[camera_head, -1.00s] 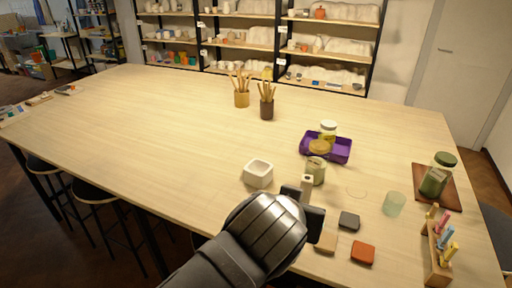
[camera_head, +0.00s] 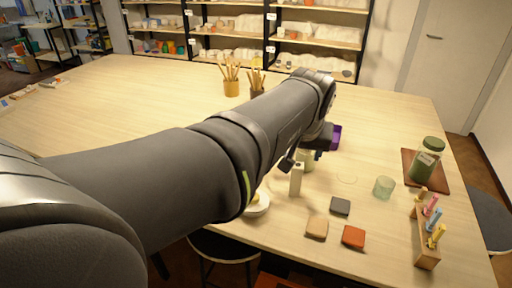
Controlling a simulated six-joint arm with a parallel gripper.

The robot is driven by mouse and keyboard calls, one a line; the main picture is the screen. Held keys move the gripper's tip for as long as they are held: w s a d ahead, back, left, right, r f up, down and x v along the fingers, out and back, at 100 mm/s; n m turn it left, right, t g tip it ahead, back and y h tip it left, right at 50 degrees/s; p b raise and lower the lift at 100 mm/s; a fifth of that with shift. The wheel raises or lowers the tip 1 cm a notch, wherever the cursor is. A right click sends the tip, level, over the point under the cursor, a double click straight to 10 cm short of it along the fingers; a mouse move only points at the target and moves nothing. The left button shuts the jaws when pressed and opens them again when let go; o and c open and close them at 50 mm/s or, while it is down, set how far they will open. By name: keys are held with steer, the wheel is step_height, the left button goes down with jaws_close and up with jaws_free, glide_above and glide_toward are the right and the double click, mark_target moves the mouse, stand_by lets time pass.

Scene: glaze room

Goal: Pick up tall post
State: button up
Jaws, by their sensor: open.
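The tall post (camera_head: 296,179) is a pale, narrow upright block with a small dark mark near its top. It stands on the table just right of my arm, behind the coloured tiles. My gripper (camera_head: 302,158) is beyond the post and close to its top in the picture. Its dark fingers are partly hidden by my wrist. It is open, and I see nothing held in it. I cannot tell whether a finger touches the post.
A tan tile (camera_head: 316,228), a dark tile (camera_head: 340,206) and an orange tile (camera_head: 353,237) lie nearby. A glass cup (camera_head: 384,187), a green jar (camera_head: 427,160) and a crayon rack (camera_head: 427,245) stand right. A purple tray (camera_head: 337,137) and a white dish (camera_head: 259,206) are partly hidden.

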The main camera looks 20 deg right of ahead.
mark_target(298, 170)
steer(key=shift+g, duration=0.4)
steer(key=x, duration=0.4)
steer(key=w+x, duration=0.1)
steer(key=x, duration=0.4)
steer(key=w+x, duration=0.1)
steer(key=x, duration=0.4)
steer(key=shift+d+r, duration=0.15)
steer(key=shift+d, duration=0.25)
steer(key=shift+w+x, duration=0.2)
steer(key=shift+x, duration=1.15)
steer(key=shift+w+x, duration=0.2)
steer(key=shift+x, duration=1.15)
steer(key=shift+r, duration=0.15)
steer(key=shift+c, duration=0.5)
steer(key=c, duration=1.1)
